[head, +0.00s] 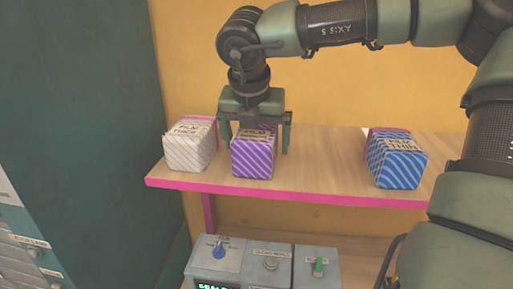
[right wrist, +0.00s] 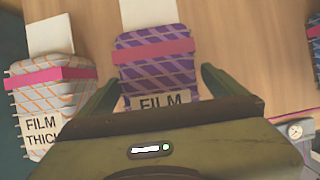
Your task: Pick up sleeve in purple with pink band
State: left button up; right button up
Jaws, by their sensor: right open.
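The purple sleeve with a pink band (head: 254,158) stands on the wooden shelf, in the middle of the left part. It also shows in the right wrist view (right wrist: 158,62), with a label reading "FILM". My right gripper (head: 255,146) comes down over it from above. Its fingers are open, one on each side of the sleeve, and in the right wrist view (right wrist: 157,85) gaps show between them and the sleeve. The lower part of the label is hidden by the gripper body. My left gripper is not in view.
A white and orange striped sleeve (head: 188,150) stands close on the left. A blue striped sleeve (head: 396,165) stands farther right on the shelf (head: 320,165), with bare wood between. A grey control box (head: 240,262) sits below. A dark green panel (head: 85,110) rises at left.

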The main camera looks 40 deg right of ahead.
jog(key=c, duration=1.7)
